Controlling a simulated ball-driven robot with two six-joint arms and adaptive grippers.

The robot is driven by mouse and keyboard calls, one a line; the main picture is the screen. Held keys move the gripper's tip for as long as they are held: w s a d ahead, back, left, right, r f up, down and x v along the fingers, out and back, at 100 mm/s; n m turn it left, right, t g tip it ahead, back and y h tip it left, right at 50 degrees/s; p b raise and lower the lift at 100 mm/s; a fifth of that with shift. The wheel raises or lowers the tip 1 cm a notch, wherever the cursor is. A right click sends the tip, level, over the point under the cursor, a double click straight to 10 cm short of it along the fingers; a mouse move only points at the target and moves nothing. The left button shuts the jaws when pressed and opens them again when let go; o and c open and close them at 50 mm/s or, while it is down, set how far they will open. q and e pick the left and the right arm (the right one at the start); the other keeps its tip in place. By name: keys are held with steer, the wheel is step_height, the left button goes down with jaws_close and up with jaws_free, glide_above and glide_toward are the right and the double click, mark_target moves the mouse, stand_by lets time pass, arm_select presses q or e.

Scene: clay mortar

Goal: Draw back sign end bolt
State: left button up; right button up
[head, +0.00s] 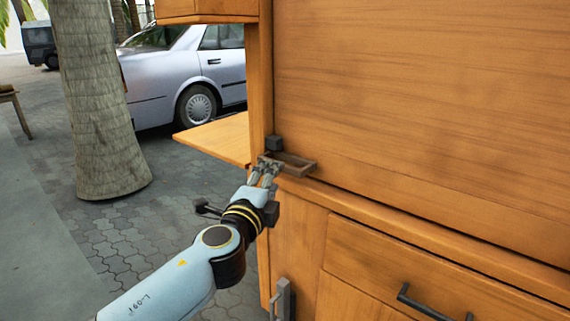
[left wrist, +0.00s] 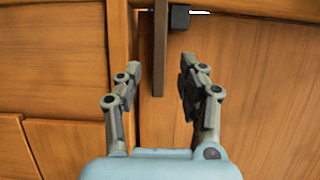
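A small dark block (head: 275,143) sits at the left edge of the wooden cabinet front, with a flat brown bar or frame (head: 300,160) beside it that looks like the bolt. In the left wrist view the brown bar (left wrist: 160,35) runs down from the top, next to the dark block (left wrist: 180,17). My left gripper (head: 267,168) is at this bar. In the left wrist view the gripper (left wrist: 159,65) is open, one finger on each side of the bar, with visible gaps to both. The fingers partly hide the bar in the head view. My right gripper is not in view.
The wooden cabinet (head: 420,100) fills the right side. A drawer with a dark handle (head: 430,305) and a grey fitting (head: 283,300) are below. A wooden shelf (head: 218,137) juts out left. A tree trunk (head: 95,100), a silver car (head: 185,70) and open paving lie beyond.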

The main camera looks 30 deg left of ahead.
arm_select(q)
steer(key=x, duration=0.6)
steer(key=shift+w+a, duration=0.15)
steer(key=shift+w, duration=0.15)
steer(key=shift+f, duration=0.1)
jaws_close()
